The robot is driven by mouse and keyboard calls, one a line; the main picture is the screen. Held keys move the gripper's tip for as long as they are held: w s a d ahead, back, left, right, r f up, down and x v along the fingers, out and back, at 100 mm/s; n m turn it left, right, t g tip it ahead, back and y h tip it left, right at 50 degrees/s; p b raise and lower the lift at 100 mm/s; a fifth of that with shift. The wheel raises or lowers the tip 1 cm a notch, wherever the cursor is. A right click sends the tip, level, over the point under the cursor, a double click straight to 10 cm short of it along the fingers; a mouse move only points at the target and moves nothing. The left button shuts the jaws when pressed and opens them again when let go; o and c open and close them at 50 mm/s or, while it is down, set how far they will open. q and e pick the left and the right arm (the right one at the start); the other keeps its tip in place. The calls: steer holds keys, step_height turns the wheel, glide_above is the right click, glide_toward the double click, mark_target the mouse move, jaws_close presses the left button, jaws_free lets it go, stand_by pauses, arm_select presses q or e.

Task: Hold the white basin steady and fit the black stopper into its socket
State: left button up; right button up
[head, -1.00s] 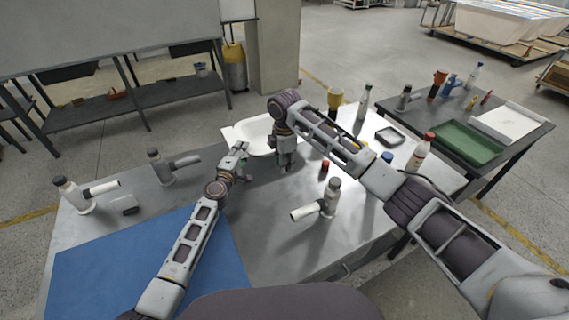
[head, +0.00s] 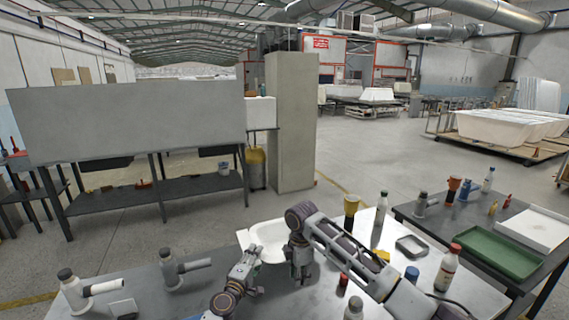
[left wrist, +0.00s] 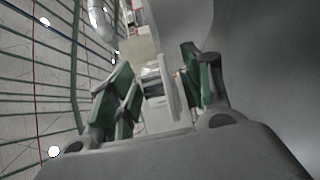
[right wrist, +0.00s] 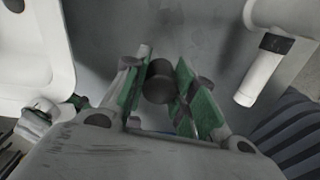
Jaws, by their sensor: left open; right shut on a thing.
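The white basin (head: 258,237) stands on the metal table, partly hidden behind my right arm in the head view; its rim and hollow fill the left of the right wrist view (right wrist: 35,60). My left gripper (head: 248,262) is at its near left side, with jaws open; in the left wrist view a pale upright piece (left wrist: 156,90) shows between the green pads, and I cannot tell what it is. My right gripper (head: 300,278) points down beside the basin's right side. It is shut on the round black stopper (right wrist: 158,82). The socket is not visible.
White pipe fittings (head: 85,288) stand at left on the table. A side table holds a green tray (head: 485,249).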

arm_select(q)
steer(key=shift+s, duration=0.15)
steer(key=shift+v, duration=5.8)
steer(key=shift+a, duration=0.1)
steer(key=shift+s, duration=0.15)
